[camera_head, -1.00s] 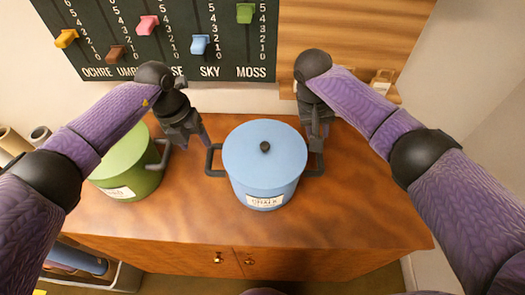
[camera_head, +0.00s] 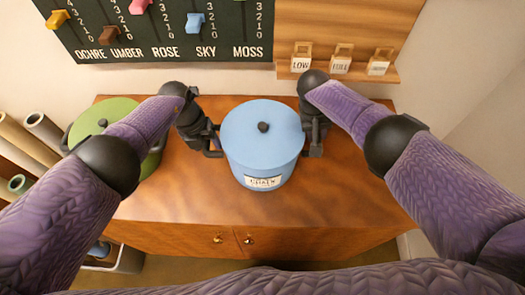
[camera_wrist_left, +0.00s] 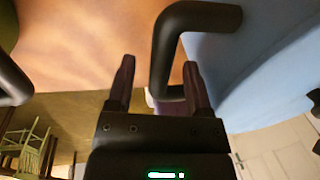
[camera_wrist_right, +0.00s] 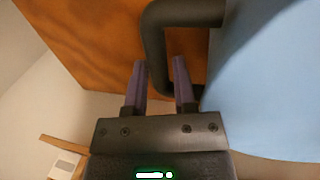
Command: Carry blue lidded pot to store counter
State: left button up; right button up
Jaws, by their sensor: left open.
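The blue lidded pot (camera_head: 262,145) stands upright on the wooden counter, with a black lid knob, dark side handles and a label that seems to read CHALK. My left gripper (camera_head: 208,146) is at its left handle. In the left wrist view the open fingers (camera_wrist_left: 158,85) stand on either side of the handle bar (camera_wrist_left: 165,50), with a gap. My right gripper (camera_head: 316,148) is at the right handle.
A green lidded pot (camera_head: 118,108) stands at left, partly behind my left arm. The wooden counter (camera_head: 200,208) is clear in front of the blue pot. Rolls (camera_head: 40,125) stand at far left. A shelf (camera_head: 340,73) with small labelled tags and a slider board (camera_head: 160,30) are behind.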

pick_arm(q)
jog(key=shift+s+d+f, duration=0.1)
jog(key=shift+f, duration=0.2)
pick_arm(e)
jog(key=shift+d+f, duration=0.1)
jog(key=shift+f, duration=0.2)
pick_arm(q)
jog(key=c, duration=0.5)
pick_arm(e)
grip_shut()
pick_arm(q)
grip_shut()
jog(key=shift+r, duration=0.1)
pick_arm(e)
jog(key=shift+r, duration=0.1)
